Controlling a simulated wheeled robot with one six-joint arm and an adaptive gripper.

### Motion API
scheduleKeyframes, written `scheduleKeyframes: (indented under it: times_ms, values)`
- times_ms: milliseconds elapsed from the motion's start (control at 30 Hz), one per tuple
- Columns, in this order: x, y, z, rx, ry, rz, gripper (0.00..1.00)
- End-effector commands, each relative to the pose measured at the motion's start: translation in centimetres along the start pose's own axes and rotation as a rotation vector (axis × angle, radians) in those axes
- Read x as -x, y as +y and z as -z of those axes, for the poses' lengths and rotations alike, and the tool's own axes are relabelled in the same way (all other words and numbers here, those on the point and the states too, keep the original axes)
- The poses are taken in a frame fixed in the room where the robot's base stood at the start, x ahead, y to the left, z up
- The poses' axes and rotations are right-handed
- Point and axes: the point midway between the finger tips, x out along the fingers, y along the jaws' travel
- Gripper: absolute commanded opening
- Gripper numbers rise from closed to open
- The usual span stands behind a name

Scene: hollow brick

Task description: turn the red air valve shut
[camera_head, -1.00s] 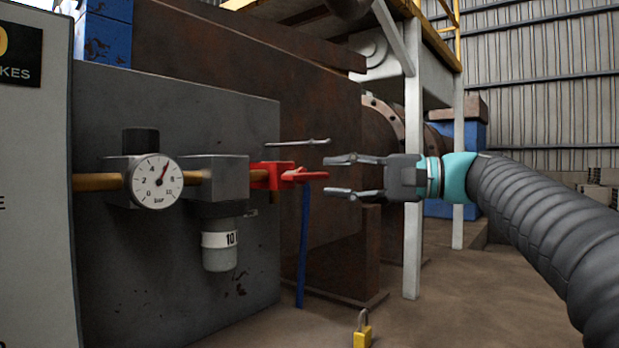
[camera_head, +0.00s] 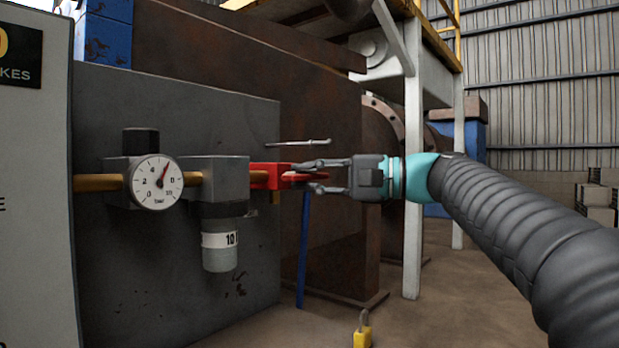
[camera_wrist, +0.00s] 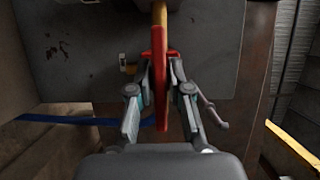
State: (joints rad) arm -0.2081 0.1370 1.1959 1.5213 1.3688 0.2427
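The red air valve (camera_head: 267,175) sits on the pipe to the right of the grey filter unit (camera_head: 219,180). Its red handle (camera_head: 305,177) sticks out toward my gripper. My gripper (camera_head: 305,177) has its fingers on either side of the handle. In the wrist view the red handle (camera_wrist: 159,90) runs lengthwise between the two fingers (camera_wrist: 160,112), with a gap visible on each side, so the gripper is open around it. The pressure gauge (camera_head: 157,182) on the left has its red needle pointing up and to the right.
A grey panel (camera_head: 110,270) carries the air line. A thin metal hook (camera_head: 298,142) juts out just above the handle. A blue hose (camera_head: 303,250) hangs below the valve.

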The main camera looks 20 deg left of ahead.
Motion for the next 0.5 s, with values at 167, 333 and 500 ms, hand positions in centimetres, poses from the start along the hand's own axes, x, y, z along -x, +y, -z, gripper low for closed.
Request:
scheduleKeyframes:
  times_ms: [167,333,500]
  values:
    - [0.09,0.02,0.02,-0.007,0.000,0.002,0.00]
    - [0.03,0.07,0.03,-0.048,0.000,0.018,0.00]
    - [0.00,0.05,0.03,-0.138,0.001,0.055,0.00]
